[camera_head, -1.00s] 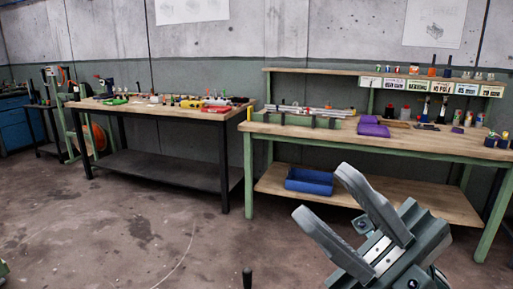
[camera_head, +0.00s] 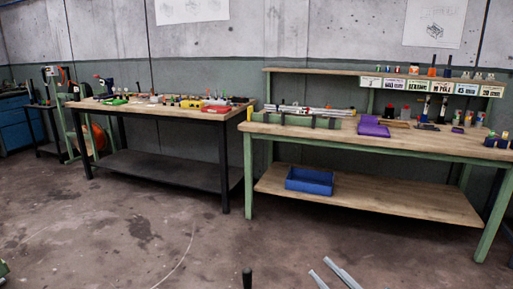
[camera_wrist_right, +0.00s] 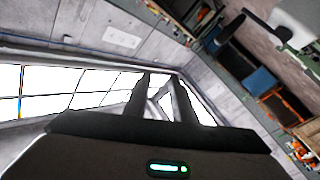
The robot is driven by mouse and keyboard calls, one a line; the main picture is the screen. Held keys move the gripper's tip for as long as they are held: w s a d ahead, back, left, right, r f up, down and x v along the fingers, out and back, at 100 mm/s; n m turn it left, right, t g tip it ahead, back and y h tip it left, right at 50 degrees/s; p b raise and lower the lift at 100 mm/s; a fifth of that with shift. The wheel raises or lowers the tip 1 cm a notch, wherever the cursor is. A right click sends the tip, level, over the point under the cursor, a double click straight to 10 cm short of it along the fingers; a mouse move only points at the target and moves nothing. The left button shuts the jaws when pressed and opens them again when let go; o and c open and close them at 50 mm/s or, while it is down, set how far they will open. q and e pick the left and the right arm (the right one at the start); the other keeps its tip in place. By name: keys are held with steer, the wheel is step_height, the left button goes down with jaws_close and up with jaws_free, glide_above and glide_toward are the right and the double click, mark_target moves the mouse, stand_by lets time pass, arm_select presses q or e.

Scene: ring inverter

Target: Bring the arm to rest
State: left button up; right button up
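My right gripper (camera_head: 330,277) shows only at the bottom edge of the head view, right of centre. Its two grey fingertips stand apart with bare floor behind them. In the right wrist view both fingers (camera_wrist_right: 161,90) show with a gap between them and nothing held. That view is tilted, with wall and bright windows behind the fingers. The rest of the right arm is out of the head view. My left gripper is not in view.
A green-legged workbench (camera_head: 400,141) with small parts and a purple tray (camera_head: 373,129) stands at the right. A blue bin (camera_head: 309,182) sits on its lower shelf. A black-legged table (camera_head: 140,108) stands left of it. The floor (camera_head: 120,235) in front is clear.

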steer(key=s+d+f+m+g+h, duration=0.1)
steer(key=s+d+f+g+h, duration=0.2)
steer(key=f, duration=0.5)
steer(key=s+d+f+m+g+h, duration=0.15)
steer(key=d+f, duration=0.25)
steer(key=f, duration=0.4)
steer(key=s+d+f+m+g+h, duration=0.1)
steer(key=s+d+f+m+h, duration=0.2)
steer(key=f, duration=0.5)
steer(key=s+d+f+g+h, duration=0.25)
steer(key=s+d+f, duration=0.3)
steer(key=s, duration=0.35)
steer(key=s+d+f+g+h, duration=0.1)
steer(key=s+d+f+g, duration=0.35)
steer(key=s+f, duration=0.35)
steer(key=s+a+m+y, duration=0.25)
steer(key=a+m, duration=0.25)
steer(key=a, duration=1.1)
arm_select(q)
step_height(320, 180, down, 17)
steer(key=p, duration=1.3)
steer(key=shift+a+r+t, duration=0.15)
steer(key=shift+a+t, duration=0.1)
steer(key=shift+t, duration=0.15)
arm_select(e)
step_height(320, 180, down, 17)
steer(key=t, duration=0.1)
steer(key=shift+w+f+n, duration=0.15)
steer(key=shift+w+n, duration=0.2)
steer(key=shift+w, duration=0.05)
